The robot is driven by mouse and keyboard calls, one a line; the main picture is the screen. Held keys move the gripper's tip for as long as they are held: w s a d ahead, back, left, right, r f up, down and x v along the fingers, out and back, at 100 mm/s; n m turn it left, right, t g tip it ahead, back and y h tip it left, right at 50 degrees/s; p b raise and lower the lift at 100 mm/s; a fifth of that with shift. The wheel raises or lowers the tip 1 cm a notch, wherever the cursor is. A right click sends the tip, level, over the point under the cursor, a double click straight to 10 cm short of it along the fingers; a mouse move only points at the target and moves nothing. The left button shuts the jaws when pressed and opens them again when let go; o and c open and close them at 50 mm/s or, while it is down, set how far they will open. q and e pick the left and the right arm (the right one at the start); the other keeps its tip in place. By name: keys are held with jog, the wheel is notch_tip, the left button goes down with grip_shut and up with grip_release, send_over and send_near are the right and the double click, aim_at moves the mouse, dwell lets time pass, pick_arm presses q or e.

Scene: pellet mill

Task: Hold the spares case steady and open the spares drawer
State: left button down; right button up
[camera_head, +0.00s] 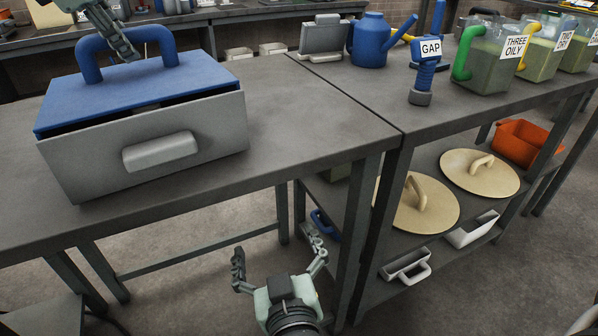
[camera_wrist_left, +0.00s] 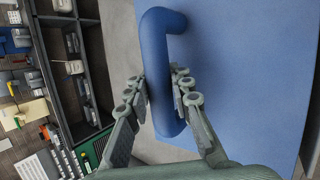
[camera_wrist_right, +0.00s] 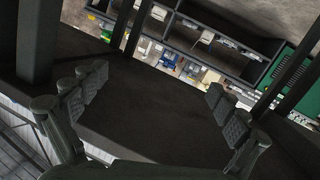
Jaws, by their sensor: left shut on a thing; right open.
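The spares case (camera_head: 150,85) is a box with a blue top and a blue arched handle (camera_head: 163,36), on the table at the left. Its front is a grey drawer (camera_head: 75,172) with a grey bar pull (camera_head: 160,151); a dark gap shows between the drawer front and the blue top. My left gripper (camera_head: 128,52) is shut on the case handle, which also shows between its fingers in the left wrist view (camera_wrist_left: 162,85). My right gripper (camera_head: 280,268) is open and empty, low in front of the table, below and right of the case.
The table top (camera_head: 310,120) right of the case is bare. On the adjoining bench stand a blue can (camera_head: 369,45), a blue tool labelled GAP (camera_head: 427,70) and labelled jugs (camera_head: 488,65). Round beige lids (camera_head: 480,172) and white scoops (camera_head: 405,265) lie on the shelf below.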

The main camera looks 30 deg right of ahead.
jog(key=d+f+g, duration=0.3)
jog(key=d+f, duration=0.1)
jog(key=f, duration=0.2)
jog(key=shift+s+d+f+h, duration=0.2)
jog(key=shift+f+h, duration=0.1)
jog(key=shift+f, duration=0.05)
jog(key=n+t+y, duration=0.1)
jog(key=t+y, duration=0.6)
jog(key=t, duration=0.3)
send_near(164, 161)
jog(key=x, duration=1.1)
jog(key=shift+w+r, duration=0.1)
jog(key=shift+w, duration=0.1)
jog(key=shift+c, duration=0.6)
